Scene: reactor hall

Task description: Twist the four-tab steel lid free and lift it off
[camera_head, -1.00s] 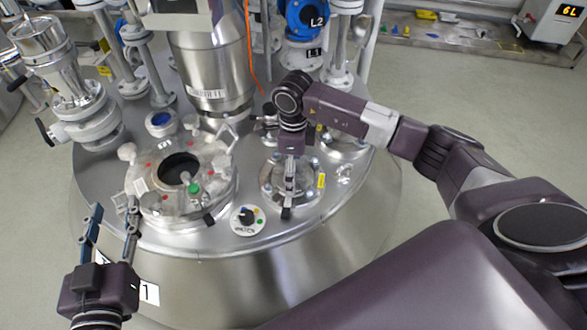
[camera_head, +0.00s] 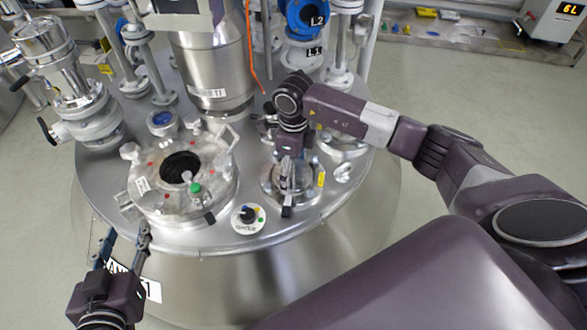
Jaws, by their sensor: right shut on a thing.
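The round steel lid (camera_head: 270,189) sits on a small port at the front right of the vessel top. My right gripper (camera_head: 288,190) points down over it from above and is shut on it. The fingers and wrist hide much of the lid, so I cannot count its tabs. The lid appears seated, with no visible gap under it. My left gripper (camera_head: 126,238) is open and empty, fingers pointing up, in front of the vessel's left front edge and well away from the lid.
A large flanged port (camera_head: 143,200) with a dark opening stands left of the lid. A small dial (camera_head: 248,219) lies between them near the front rim. A tall steel column (camera_head: 212,75) and a blue valve (camera_head: 306,18) stand behind.

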